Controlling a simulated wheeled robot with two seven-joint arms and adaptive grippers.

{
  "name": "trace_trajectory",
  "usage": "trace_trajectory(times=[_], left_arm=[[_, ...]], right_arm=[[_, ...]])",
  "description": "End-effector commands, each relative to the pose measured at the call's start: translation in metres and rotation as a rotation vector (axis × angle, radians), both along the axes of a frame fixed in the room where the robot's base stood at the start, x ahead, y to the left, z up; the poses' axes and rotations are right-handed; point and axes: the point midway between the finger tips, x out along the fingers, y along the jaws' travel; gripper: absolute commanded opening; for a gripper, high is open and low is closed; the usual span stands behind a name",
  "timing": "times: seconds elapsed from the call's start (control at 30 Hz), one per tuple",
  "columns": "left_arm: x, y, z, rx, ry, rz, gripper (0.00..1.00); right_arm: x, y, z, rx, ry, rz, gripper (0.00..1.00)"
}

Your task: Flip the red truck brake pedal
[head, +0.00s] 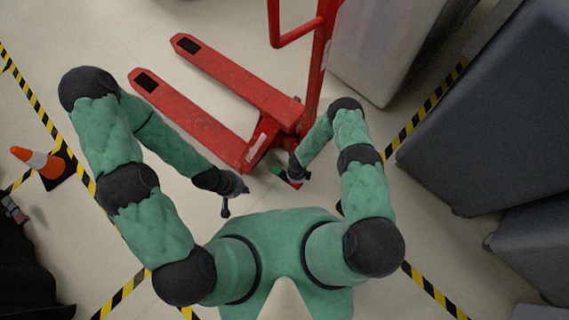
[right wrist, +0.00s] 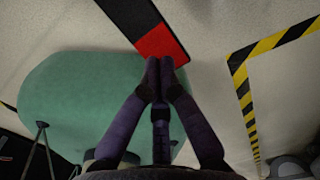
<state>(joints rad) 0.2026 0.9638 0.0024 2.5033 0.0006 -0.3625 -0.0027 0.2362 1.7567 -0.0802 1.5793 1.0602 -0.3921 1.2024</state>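The red pallet truck (head: 255,150) stands ahead of me in the head view, its two forks pointing to the upper left. At its near end, low down, is a small red part with a green patch (head: 277,170), likely the brake pedal. My right gripper (head: 294,176) is right beside it and partly hides it. In the right wrist view, the right gripper's fingertips (right wrist: 160,66) are together at the lower edge of a red and black bar (right wrist: 164,43); I cannot tell whether they touch it. My left gripper (head: 225,207) hangs left of the truck's near end, apart from it; its fingers are too small to judge.
The truck's upright red handle (head: 318,60) rises near my right arm. Grey covered carts (head: 470,110) stand at the right and a pale one (head: 385,45) behind the handle.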

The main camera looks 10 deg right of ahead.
Motion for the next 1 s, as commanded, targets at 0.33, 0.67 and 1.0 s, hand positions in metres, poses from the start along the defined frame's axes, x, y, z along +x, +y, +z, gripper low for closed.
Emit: trace_trajectory(times=[0.33,0.67,1.0], left_arm=[[0.0,0.0,0.0,0.0,0.0,0.0,0.0],[0.0,0.0,0.0,0.0,0.0,0.0,0.0],[0.0,0.0,0.0,0.0,0.0,0.0,0.0]], right_arm=[[0.0,0.0,-0.001,0.0,0.0,0.0,0.0],[0.0,0.0,-0.006,0.0,0.0,0.001,0.0],[0.0,0.0,-0.01,0.0,0.0,-0.001,0.0]])
